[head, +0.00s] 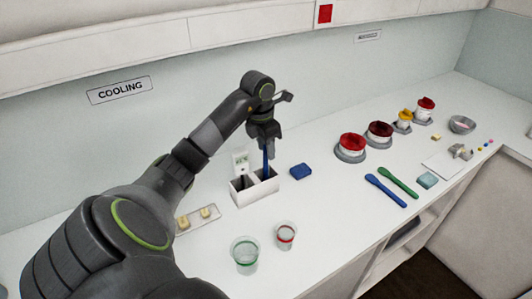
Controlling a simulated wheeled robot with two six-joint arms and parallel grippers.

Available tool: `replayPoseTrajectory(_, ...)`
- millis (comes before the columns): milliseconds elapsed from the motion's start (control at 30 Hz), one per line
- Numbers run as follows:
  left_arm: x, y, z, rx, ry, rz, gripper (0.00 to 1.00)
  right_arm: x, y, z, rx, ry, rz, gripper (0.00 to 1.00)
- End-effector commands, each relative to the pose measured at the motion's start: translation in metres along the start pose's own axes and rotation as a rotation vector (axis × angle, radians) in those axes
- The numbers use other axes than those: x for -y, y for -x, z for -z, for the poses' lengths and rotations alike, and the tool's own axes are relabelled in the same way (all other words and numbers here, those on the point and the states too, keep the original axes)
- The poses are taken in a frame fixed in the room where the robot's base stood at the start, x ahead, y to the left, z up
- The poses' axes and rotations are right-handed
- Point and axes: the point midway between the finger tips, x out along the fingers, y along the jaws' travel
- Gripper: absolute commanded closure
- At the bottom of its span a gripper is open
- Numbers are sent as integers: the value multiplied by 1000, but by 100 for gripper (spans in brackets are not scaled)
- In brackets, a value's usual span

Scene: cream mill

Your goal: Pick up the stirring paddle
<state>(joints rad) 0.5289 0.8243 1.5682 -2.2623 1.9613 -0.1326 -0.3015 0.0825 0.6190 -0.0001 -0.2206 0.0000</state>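My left gripper (267,148) is above a white two-part holder (243,197) on the counter, pointing down. A thin blue upright shaft (266,168), perhaps the stirring paddle, stands in the holder's right compartment, and its upper part is at my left fingertips. Whether the fingers are closed on it is too small to tell. A second, dark item (242,181) stands in the left compartment. A blue flat-ended tool (386,191) and a green one (398,182) lie side by side on the counter to the right. My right gripper is not in view.
A green-rimmed cup (245,254) and a red-rimmed cup (286,235) stand in front. Red-topped jars (351,146) stand further right. A small tray (198,219) is on the left. The wall is close behind.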

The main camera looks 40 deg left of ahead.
Motion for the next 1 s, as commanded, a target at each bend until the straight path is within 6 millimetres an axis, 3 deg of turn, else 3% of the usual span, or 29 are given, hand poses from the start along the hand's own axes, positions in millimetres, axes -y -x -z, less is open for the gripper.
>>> replayPoseTrajectory(200,0,-1,0,1,0,-1,63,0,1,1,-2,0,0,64)
replayPoseTrajectory(500,0,-1,0,1,0,-1,100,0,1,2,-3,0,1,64)
replayPoseTrajectory(833,0,0,0,1,0,-1,100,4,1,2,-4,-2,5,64)
replayPoseTrajectory(1000,0,9,-2,4,0,-2,100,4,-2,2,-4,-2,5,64)
